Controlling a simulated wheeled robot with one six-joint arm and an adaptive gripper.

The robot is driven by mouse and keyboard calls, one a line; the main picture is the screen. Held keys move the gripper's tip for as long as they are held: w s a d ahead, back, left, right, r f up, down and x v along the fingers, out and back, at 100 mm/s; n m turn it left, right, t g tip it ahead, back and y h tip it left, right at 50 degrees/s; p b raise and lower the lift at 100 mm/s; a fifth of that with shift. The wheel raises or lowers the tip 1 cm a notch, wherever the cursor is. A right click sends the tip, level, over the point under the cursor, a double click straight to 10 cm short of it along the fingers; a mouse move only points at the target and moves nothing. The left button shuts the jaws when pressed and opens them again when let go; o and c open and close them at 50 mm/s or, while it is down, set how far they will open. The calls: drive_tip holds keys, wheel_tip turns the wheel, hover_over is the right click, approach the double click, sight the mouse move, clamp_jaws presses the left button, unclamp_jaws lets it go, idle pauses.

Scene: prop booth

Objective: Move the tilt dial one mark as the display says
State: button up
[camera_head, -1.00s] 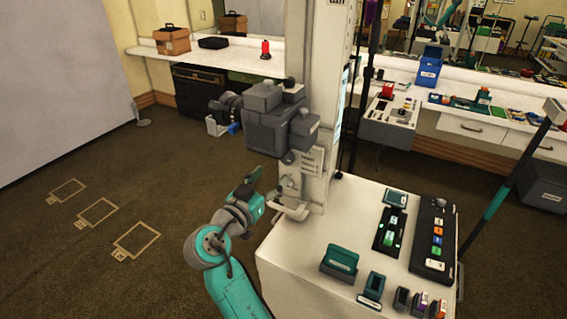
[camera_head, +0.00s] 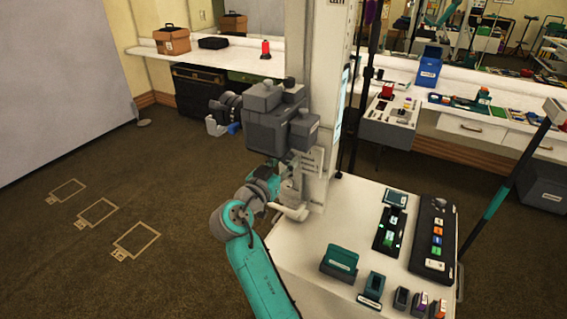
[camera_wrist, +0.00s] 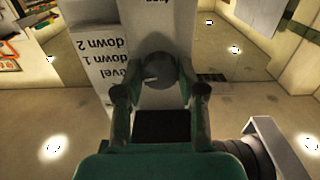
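The tilt dial, a round dark grey knob (camera_wrist: 160,70), shows in the wrist view on a pale panel. Beside it is a white label plate (camera_wrist: 95,55) reading "down 2", "down 1" and a partly hidden "level", upside down. The plate also shows in the head view (camera_head: 312,161). My gripper (camera_wrist: 160,92) is open, with one fingertip on each side of the knob and gaps visible; I cannot tell whether the tips reach around it. In the head view my gripper (camera_head: 284,172) is beneath the grey camera unit (camera_head: 275,118), mostly hidden. The dial's pointer is not readable.
The camera unit hangs just above my gripper on the white column (camera_head: 318,90). A narrow screen (camera_head: 342,105) on the column's side is unreadable. The white cabinet top (camera_head: 300,250) holds a button panel (camera_head: 436,238) and several small holders. Open floor lies left.

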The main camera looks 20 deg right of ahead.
drive_tip(key=c, duration=0.4)
drive_tip(key=shift+n, duration=2)
drive_tip(key=o, duration=1.1)
drive_tip(key=v, duration=1.2)
